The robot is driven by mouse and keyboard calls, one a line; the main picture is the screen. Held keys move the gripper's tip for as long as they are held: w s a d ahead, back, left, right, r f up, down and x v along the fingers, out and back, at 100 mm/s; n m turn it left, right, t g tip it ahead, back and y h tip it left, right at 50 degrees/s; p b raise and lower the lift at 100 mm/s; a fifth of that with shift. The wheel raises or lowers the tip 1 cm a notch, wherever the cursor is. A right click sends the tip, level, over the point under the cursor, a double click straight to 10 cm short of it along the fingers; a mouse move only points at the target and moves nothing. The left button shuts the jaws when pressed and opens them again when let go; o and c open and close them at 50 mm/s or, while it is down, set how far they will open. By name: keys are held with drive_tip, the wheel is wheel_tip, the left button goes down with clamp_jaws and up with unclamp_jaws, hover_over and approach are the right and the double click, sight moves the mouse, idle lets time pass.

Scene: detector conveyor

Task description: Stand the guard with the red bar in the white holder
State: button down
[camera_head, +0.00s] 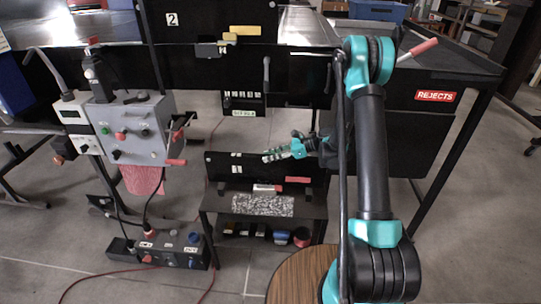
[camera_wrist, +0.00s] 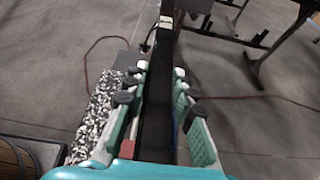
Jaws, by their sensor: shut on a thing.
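A black panel (camera_head: 222,164), the guard, shows in the head view above the low bench, with white marks near its left end. A red bar (camera_head: 297,180) shows at its lower right. My gripper (camera_head: 270,156) is at the panel's upper edge. In the wrist view, my gripper (camera_wrist: 158,85) is shut on the dark guard (camera_wrist: 154,120), seen nearly edge-on between the fingers. A small red patch (camera_wrist: 127,148) shows beside it near the palm. A small white and red piece (camera_head: 265,188) lies below the panel; I cannot tell whether it belongs to the white holder.
A speckled mat (camera_head: 262,206) lies on the low black bench (camera_head: 311,207). A grey control box (camera_head: 135,130) stands at left. A black table marked REJECTS (camera_head: 435,96) stands at right. A yellow bar (camera_head: 243,30) is at the back by a panel marked 2.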

drive_tip(key=shift+f, duration=0.5)
drive_tip(key=c, duration=1.2)
unclamp_jaws()
drive_tip(key=v, duration=1.2)
drive_tip(key=shift+s, duration=0.1)
